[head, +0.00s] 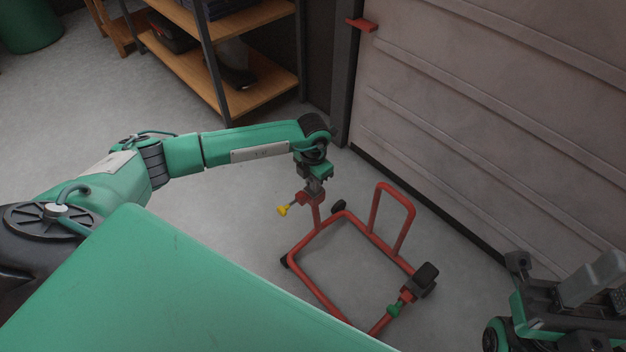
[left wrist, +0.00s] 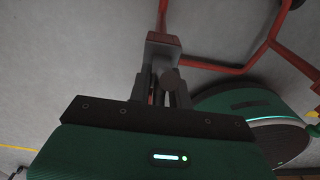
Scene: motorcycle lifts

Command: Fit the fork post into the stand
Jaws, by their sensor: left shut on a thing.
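The red tubular stand (head: 313,283) rests on the floor in front of the roller door. My left gripper (head: 314,186) points down right above this block, shut on the fork post, which is mostly hidden by the fingers. In the left wrist view the gripper fingers (left wrist: 165,88) reach to the reddish block (left wrist: 163,46). I cannot tell how deep the post sits. My right arm shows at the lower right; its fingertips are not clear.
The stand has a raised red hoop (head: 393,215), a green knob (head: 393,310) and a black roller (head: 427,275) on its right side. A wooden shelf (head: 215,85) stands behind my left arm. The floor left of the stand is clear.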

